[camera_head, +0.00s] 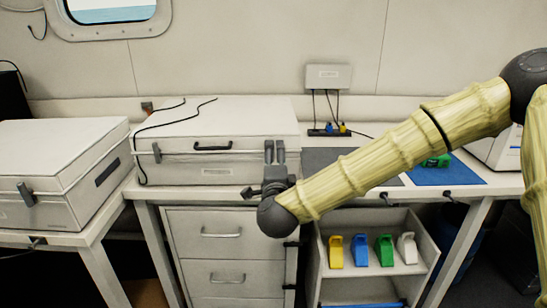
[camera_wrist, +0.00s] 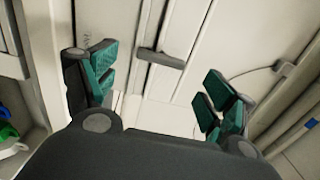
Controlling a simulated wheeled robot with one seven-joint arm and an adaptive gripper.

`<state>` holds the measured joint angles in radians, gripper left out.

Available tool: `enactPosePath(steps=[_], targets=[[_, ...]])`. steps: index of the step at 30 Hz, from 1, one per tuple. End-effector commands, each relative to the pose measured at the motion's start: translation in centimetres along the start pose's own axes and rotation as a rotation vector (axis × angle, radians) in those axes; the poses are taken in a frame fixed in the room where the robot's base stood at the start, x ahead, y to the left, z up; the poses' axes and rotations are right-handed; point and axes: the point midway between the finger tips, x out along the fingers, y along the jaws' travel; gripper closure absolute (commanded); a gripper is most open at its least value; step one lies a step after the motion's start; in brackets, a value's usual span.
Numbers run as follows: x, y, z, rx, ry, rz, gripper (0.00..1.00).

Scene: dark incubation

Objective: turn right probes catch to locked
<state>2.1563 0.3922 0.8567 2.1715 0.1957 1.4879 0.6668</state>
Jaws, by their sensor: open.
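A white lidded case (camera_head: 225,132) stands on the middle bench, with a dark carry handle (camera_head: 212,147) and a grey catch (camera_head: 157,152) at the left of its front. My gripper (camera_head: 275,152) is in front of the case's right front end, and any catch there is hidden behind it. In the wrist view, my gripper (camera_wrist: 158,92) is open, with green-padded fingers set wide apart and nothing between them. A grey bar-like piece (camera_wrist: 160,57) shows beyond the fingertips, lying across a pale panel seam.
A second white case (camera_head: 60,165) with a grey catch (camera_head: 26,193) stands on the left bench. A black cable (camera_head: 175,121) lies over the middle case's lid. A blue mat (camera_head: 445,173) lies at right. A shelf below holds coloured scoops (camera_head: 360,250).

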Motion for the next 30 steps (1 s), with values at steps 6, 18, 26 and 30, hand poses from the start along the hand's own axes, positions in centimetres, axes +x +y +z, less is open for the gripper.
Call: enactPosePath(steps=[6, 18, 26, 30], targets=[[-4.2, 0.0, 0.1, -0.001, -0.002, 0.001, 0.16], [-8.2, 0.0, 0.0, 0.000, 0.000, 0.000, 0.16], [-8.3, 0.0, 0.0, 0.000, 0.000, 0.000, 0.16], [-8.3, 0.5, 0.0, -0.010, -0.004, 0.008, 0.16]])
